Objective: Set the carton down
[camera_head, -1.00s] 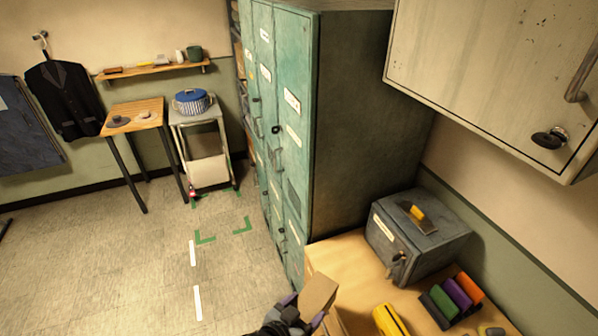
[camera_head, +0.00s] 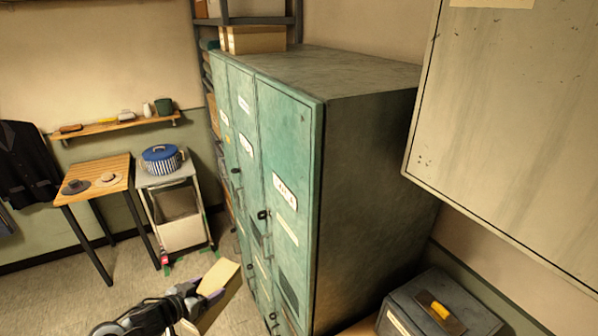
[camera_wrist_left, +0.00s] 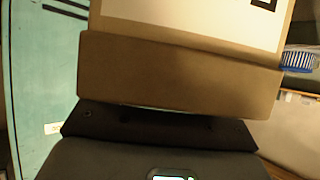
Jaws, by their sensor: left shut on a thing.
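The carton (camera_head: 222,278) is a tan box at the bottom of the head view, left of the teal lockers. It is tilted and held in the air above the floor. My left gripper (camera_head: 207,292) is shut on it. In the left wrist view the carton (camera_wrist_left: 180,75) fills the upper middle, with a pale panel on its upper face. The fingertips are hidden there. My right gripper is not in view.
Teal lockers (camera_head: 290,190) stand right of the carton. A wooden table (camera_head: 95,180) holds two hats. A grey box (camera_head: 440,300) is at lower right, and a wall cabinet (camera_head: 500,130) hangs above it.

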